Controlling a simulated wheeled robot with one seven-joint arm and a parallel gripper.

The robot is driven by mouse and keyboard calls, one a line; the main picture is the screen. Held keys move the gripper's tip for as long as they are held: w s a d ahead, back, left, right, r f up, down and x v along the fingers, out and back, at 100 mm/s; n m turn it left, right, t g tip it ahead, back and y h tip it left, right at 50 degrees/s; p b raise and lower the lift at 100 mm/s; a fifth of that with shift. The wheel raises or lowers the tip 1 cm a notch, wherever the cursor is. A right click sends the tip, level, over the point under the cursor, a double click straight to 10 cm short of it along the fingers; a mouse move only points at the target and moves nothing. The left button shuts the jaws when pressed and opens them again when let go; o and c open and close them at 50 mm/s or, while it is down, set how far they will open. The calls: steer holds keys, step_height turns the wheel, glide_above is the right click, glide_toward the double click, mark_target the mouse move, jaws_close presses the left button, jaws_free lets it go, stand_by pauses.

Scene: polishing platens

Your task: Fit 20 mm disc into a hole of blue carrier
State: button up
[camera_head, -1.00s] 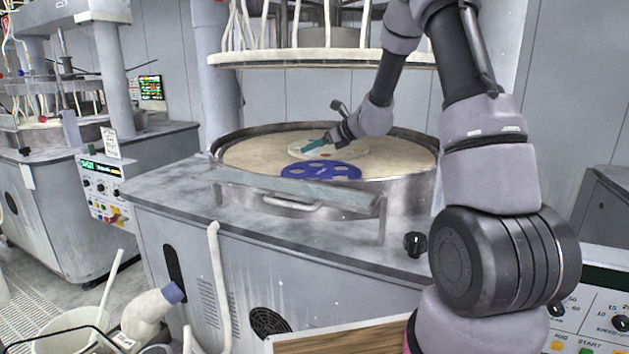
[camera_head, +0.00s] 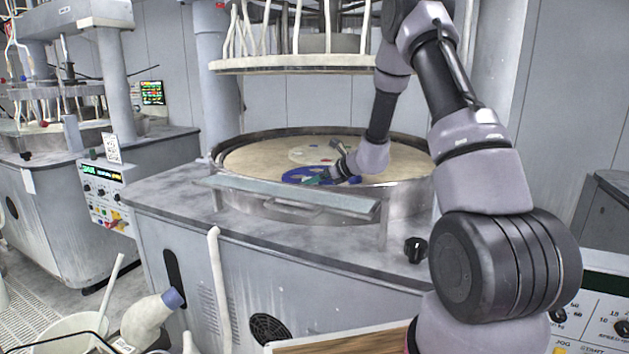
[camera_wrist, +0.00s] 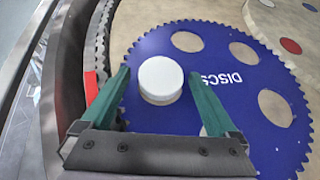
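The blue carrier (camera_head: 293,177), a toothed plate with round holes, lies on the tan platen near its front edge; it also fills much of the wrist view (camera_wrist: 225,120). A white disc (camera_wrist: 160,78) is on the carrier between my green fingertips. It shows some side wall, and I cannot tell whether it sits in a hole or above one. Three empty holes show at the top and right of the carrier. My gripper (camera_wrist: 159,71) is open, with blue showing between each finger and the disc. In the head view my gripper (camera_head: 312,181) is low over the carrier.
A pale carrier (camera_head: 310,154) lies behind the blue one; a red disc (camera_wrist: 290,46) shows on it in the wrist view. The metal rim with a toothed ring (camera_wrist: 98,50) is close to my left finger.

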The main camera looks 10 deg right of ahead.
stand_by(0.3)
steer(key=v, duration=1.1)
steer(key=shift+d+r, duration=0.15)
steer(key=shift+r, duration=0.05)
steer(key=shift+s+r, duration=0.25)
steer(key=s+a+r+n+g, duration=0.2)
steer(key=s+a+r+n, duration=0.1)
steer(key=s+r+n, duration=0.4)
steer(key=s+a+r+n+g, duration=0.2)
steer(key=s+a+r+n, duration=0.3)
steer(key=s, duration=0.3)
steer(key=s+d+r+n+t+h, duration=0.1)
steer(key=s+d+r+n+h, duration=0.2)
steer(key=s+n, duration=0.2)
steer(key=s+d+r+n+t+h, duration=0.1)
steer(key=s+d+r+n+h, duration=0.2)
steer(key=s, duration=0.9)
steer(key=d+r+n, duration=0.1)
steer(key=n, duration=0.2)
steer(key=shift+s, duration=0.15)
steer(key=shift+o, duration=0.2)
steer(key=shift+r, duration=0.15)
